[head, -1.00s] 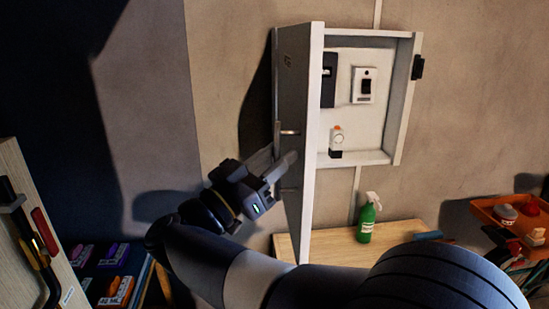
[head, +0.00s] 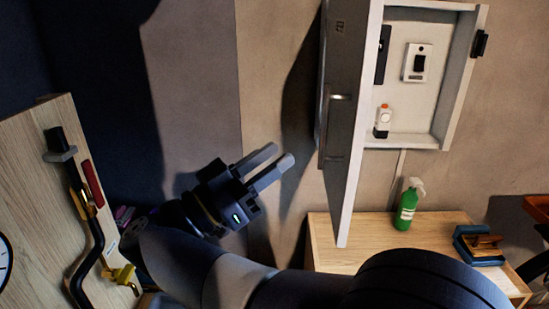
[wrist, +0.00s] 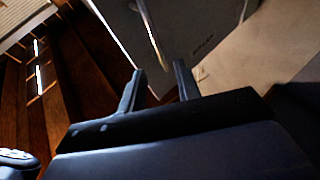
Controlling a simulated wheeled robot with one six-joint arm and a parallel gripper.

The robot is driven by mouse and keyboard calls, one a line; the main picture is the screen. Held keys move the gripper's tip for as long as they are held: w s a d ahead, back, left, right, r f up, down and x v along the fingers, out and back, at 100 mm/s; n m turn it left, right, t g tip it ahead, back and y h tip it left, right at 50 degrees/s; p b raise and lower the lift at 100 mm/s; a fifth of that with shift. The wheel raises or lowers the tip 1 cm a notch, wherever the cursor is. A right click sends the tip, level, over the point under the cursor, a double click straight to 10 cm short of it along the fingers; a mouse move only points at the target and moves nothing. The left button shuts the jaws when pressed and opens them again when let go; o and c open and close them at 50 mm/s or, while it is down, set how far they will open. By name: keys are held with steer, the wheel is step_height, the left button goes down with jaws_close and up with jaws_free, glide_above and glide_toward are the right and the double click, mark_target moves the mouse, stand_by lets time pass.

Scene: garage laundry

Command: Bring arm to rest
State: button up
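My gripper (head: 276,167) is in the middle of the head view, left of the open cabinet door (head: 349,120). Its two fingers are parted with nothing between them. A gap shows between the fingertips and the door in the head view. In the wrist view the two fingers (wrist: 158,82) are also apart and empty, with the pale door (wrist: 185,35) beyond them. The door's metal handle (head: 327,130) is on the side facing my gripper. My arm runs from the lower right up to the gripper.
The wall cabinet (head: 462,75) stands open, with a switch (head: 418,62) and a small orange-topped item (head: 383,121) inside.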

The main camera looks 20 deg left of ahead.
steer(key=shift+w, duration=0.1)
step_height(320, 180, up, 4)
steer(key=p, duration=0.3)
glide_above(319, 168)
steer(key=shift+w, duration=0.3)
